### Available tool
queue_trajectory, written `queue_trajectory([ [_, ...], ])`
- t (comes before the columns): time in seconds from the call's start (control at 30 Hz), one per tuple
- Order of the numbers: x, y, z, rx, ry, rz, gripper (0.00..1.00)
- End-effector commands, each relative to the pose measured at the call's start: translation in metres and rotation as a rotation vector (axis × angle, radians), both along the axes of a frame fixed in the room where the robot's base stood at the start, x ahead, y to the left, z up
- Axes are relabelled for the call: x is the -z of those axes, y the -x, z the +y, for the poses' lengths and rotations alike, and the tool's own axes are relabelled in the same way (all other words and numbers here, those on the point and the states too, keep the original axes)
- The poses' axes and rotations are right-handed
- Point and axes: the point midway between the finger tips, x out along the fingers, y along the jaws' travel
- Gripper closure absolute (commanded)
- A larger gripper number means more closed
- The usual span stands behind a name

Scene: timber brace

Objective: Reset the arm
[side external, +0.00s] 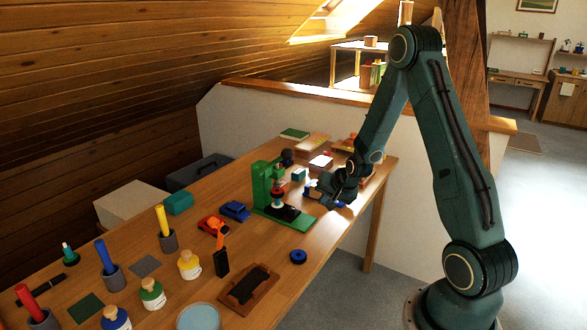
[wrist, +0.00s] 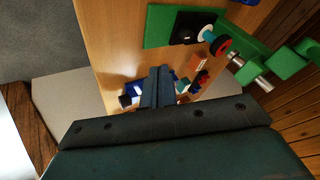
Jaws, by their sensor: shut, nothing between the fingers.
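My gripper (side external: 322,190) is above the far right part of the wooden table (side external: 262,262), just right of a green stand (side external: 262,180) in the side view. Its fingers are shut and hold nothing. In the wrist view the shut fingers (wrist: 159,73) point over the table (wrist: 112,50). The green stand (wrist: 290,62) is to their right there, with a red and black round part (wrist: 221,46). Small blue and white items close around the fingertips are partly hidden by them.
A blue ring (side external: 298,257) and a brown tray (side external: 235,300) lie near the front edge. Cups, bottles and pens fill the left. A low white wall (side external: 240,120) runs behind the table.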

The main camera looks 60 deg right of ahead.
Motion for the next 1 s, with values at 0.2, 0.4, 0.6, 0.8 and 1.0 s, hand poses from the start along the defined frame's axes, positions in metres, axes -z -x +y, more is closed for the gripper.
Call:
queue_trajectory([
  [0.2, 0.0, 0.0, 0.0, 0.0, 0.0, 0.0, 1.0],
  [0.4, -0.003, 0.0, 0.002, -0.008, 0.003, 0.002, 1.0],
  [0.6, -0.022, -0.003, 0.015, -0.06, 0.021, 0.014, 1.0],
  [0.8, -0.06, -0.005, 0.044, -0.168, 0.058, 0.04, 1.0],
  [1.0, -0.101, 0.002, 0.081, -0.295, 0.103, 0.074, 1.0],
])
